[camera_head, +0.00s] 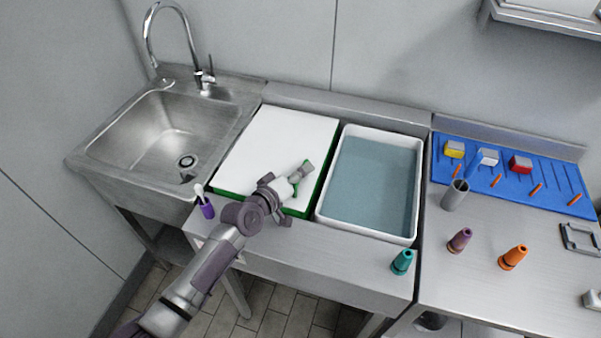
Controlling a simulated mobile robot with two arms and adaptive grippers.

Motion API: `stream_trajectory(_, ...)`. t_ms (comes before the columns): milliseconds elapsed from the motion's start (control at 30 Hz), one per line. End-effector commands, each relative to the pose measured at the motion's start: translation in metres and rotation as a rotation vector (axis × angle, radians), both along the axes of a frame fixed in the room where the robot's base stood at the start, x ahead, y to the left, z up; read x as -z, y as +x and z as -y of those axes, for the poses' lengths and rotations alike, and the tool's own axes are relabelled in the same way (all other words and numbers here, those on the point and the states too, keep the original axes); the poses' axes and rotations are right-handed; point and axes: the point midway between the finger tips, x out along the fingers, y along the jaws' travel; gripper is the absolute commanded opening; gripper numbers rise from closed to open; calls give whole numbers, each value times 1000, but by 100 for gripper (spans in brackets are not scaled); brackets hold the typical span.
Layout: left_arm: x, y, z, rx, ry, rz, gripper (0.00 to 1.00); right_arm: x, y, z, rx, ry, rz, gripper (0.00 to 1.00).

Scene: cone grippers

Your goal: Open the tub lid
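A flat white panel with a green edge (282,136), which looks like the tub lid, lies on the counter beside the sink. It looks flat and closed down. An open white tub (366,231) with blue-grey water stands just right of it. My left gripper (290,195) is over the panel's front right part. A small pale grey piece with a bit of green (302,173) shows at its tip; I cannot tell if it is a handle or a held part. My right gripper is not in view.
A steel sink (140,137) with a tall faucet (172,35) is at the left.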

Motion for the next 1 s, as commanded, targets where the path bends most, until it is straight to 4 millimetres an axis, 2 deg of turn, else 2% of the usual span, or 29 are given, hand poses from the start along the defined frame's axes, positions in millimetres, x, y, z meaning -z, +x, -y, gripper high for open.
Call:
stream_trajectory(33,0,0,0,0,0,0,24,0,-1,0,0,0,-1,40)
stream_trajectory(167,0,0,0,0,0,0,2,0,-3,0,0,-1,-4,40)
stream_trajectory(200,0,0,0,-1,1,-1,0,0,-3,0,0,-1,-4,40)
stream_trajectory(667,-2,0,-1,0,-10,-3,0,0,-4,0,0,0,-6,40)
stream_trajectory(867,-18,1,-5,-1,-69,-22,0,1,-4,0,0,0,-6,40)
stream_trajectory(1000,-39,3,-10,0,-154,-46,0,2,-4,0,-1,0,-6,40)
